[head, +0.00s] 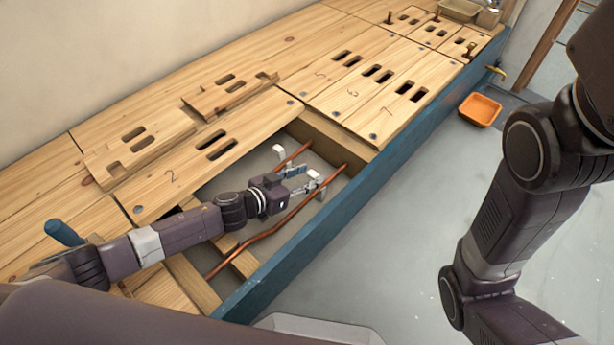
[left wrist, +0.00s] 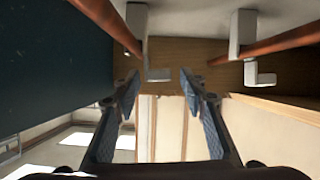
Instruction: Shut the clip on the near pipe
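The near copper pipe (head: 262,236) runs along the open floor bay close to the blue side wall; it is at the left in the left wrist view (left wrist: 108,24). Its white clip (head: 314,178) shows in the left wrist view as an upright block (left wrist: 137,20) with an L-shaped part below, apparently standing open. My left gripper (head: 301,180) is down in the bay beside this clip. Its fingers (left wrist: 158,90) are apart with nothing between them, below the clip in the wrist view. In the head view they partly overlap the clip. My right gripper is out of view.
The far copper pipe (head: 294,157) has another white clip (head: 279,150). Slotted wooden boards (head: 218,143) border the bay, and the blue wall (head: 315,240) edges its near side. A blue handle (head: 64,232) stands at left. An orange tray (head: 480,109) lies on the grey floor.

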